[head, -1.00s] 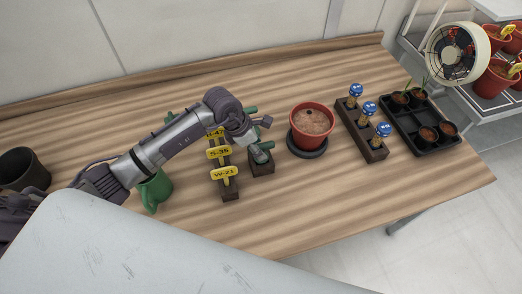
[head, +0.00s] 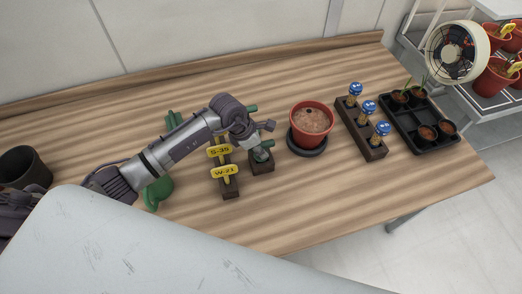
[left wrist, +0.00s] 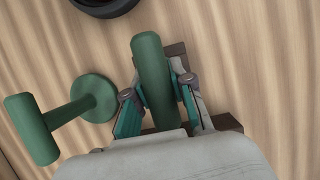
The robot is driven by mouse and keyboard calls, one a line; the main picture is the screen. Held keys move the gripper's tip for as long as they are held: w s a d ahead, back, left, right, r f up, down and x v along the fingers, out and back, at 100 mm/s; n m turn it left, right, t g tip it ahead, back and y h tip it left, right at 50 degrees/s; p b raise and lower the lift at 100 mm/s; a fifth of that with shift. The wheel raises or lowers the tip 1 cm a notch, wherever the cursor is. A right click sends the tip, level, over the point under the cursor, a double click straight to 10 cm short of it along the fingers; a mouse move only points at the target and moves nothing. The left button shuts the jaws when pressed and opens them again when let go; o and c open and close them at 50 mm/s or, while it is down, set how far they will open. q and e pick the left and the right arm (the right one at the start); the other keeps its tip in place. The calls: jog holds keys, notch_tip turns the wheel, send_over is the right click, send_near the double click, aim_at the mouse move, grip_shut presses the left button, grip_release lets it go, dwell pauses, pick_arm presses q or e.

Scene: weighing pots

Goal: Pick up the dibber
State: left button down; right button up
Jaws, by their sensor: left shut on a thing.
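The dibber (left wrist: 150,70) has a thick green handle and stands in a small dark wooden block (left wrist: 228,123). In the left wrist view its handle lies between the two fingers of my left gripper (left wrist: 159,90), which is shut on it. In the head view my left gripper (head: 262,146) is over the block (head: 262,166), and hides most of the dibber. The dibber's lower end is hidden. My right gripper is not in view.
A green tool with a round disc (left wrist: 94,97) lies close beside the gripper. A rack with yellow labels (head: 224,171) is to the left, a red pot (head: 311,118) on a dark round base to the right. Blue-topped pieces (head: 369,108) and a black tray (head: 420,118) are farther right.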

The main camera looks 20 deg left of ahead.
aim_at(265, 144)
pick_arm(q)
jog(key=shift+r, duration=0.15)
jog(key=shift+r, duration=0.25)
jog(key=r+b, duration=0.1)
jog(key=r, duration=0.2)
jog(key=shift+s+d+r+b, duration=0.1)
jog(key=shift+d+r+b, duration=0.15)
jog(key=shift+d+b, duration=0.15)
jog(key=s+d+r+b, duration=0.2)
jog(key=s+d+r, duration=0.2)
jog(key=d, duration=0.6)
jog(key=shift+r+b, duration=0.35)
jog(key=shift+r, duration=1)
